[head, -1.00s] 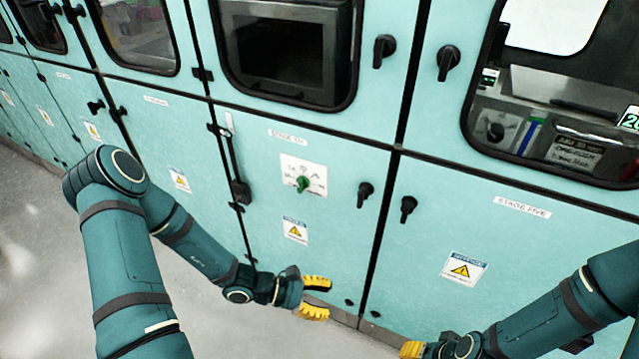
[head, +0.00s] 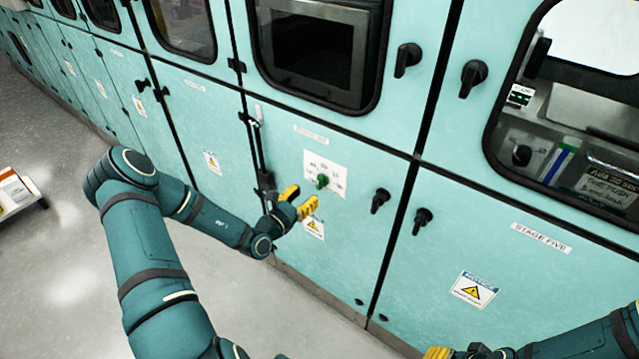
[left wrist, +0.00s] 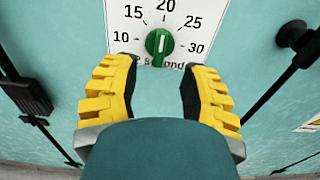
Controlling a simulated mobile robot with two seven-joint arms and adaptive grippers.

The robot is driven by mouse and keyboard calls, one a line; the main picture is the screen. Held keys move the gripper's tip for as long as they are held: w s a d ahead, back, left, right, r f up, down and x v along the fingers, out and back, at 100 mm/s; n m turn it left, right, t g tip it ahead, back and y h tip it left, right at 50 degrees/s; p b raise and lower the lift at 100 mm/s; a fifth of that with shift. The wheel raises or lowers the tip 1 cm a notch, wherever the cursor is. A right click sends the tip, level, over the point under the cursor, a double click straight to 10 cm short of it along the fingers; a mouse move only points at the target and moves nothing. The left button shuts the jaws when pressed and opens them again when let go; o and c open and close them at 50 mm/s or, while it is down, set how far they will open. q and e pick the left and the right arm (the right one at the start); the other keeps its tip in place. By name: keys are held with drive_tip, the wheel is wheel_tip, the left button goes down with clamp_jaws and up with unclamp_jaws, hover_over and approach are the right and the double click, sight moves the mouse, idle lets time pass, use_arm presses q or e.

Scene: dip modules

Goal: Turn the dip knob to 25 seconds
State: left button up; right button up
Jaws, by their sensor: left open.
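The green dip knob (head: 322,181) sits on a white dial plate (head: 338,170) on a teal cabinet door. In the left wrist view the knob (left wrist: 159,42) has a white line pointing up, roughly at 20. The dial plate (left wrist: 190,14) reads 10, 15, 20, 25 and 30. My left gripper (head: 299,199) is open, with yellow fingers just left of and below the knob. In the left wrist view the knob appears between and beyond the open fingers (left wrist: 159,68), apart from them. My right gripper (head: 438,353) shows only a yellow finger part at the bottom edge.
A warning label (head: 314,228) is below the dial, partly behind my left gripper. A black door handle (head: 380,200) is right of the dial. A vertical black rod and latch (head: 265,180) are to its left.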

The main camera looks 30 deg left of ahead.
sight(317, 184)
use_arm(q)
drive_tip(key=w, duration=0.7)
drive_tip(key=shift+w+d+b, duration=0.1)
drive_tip(key=shift+d+b, duration=0.25)
drive_tip(key=shift+o, duration=0.2)
clamp_jaws()
